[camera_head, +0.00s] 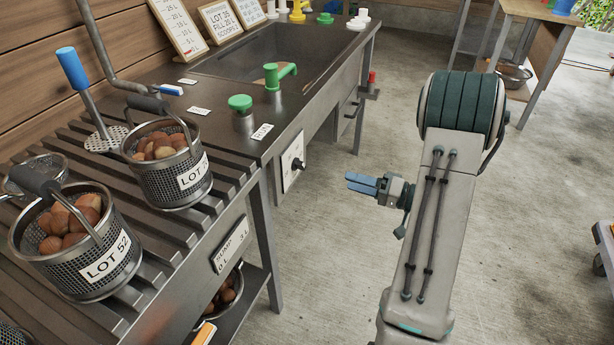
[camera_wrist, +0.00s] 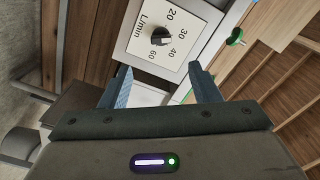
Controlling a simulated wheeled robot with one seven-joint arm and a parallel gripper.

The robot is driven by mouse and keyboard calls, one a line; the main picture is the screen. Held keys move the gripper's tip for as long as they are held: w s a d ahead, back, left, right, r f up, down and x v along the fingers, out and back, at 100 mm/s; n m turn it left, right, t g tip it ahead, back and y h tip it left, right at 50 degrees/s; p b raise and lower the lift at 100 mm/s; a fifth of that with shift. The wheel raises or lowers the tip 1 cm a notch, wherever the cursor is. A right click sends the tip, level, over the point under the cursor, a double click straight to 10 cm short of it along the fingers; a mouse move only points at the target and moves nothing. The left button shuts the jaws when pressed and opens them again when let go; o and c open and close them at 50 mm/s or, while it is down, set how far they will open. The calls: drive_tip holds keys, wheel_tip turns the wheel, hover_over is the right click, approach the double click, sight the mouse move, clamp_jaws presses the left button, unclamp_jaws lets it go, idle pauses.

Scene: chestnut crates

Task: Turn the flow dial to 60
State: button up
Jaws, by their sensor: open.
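The flow dial is a black knob (camera_head: 298,164) on a white plate (camera_head: 289,170) fixed to the front of the steel counter. In the wrist view the knob (camera_wrist: 160,36) sits on the plate marked L/min, with 20, 30, 40 and 60 around it. I cannot tell for sure which number the knob points at. My gripper (camera_head: 348,182) is to the right of the plate, apart from it, with its blue fingers towards the counter. In the wrist view my gripper (camera_wrist: 160,69) is open and empty, with the knob beyond and between the fingertips.
Wire baskets of chestnuts labelled LOT (camera_head: 168,186) stand on the slatted rack at left. A small red-topped fitting (camera_head: 371,80) juts from the counter's far end. The concrete floor around my arm is clear.

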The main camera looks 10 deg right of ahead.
sight(304, 169)
drive_tip(key=b+x, duration=0.1)
drive_tip(key=x, duration=1.2)
drive_tip(key=shift+w+a+r, duration=0.1)
drive_tip(key=shift+a, duration=0.1)
drive_tip(key=c, duration=1)
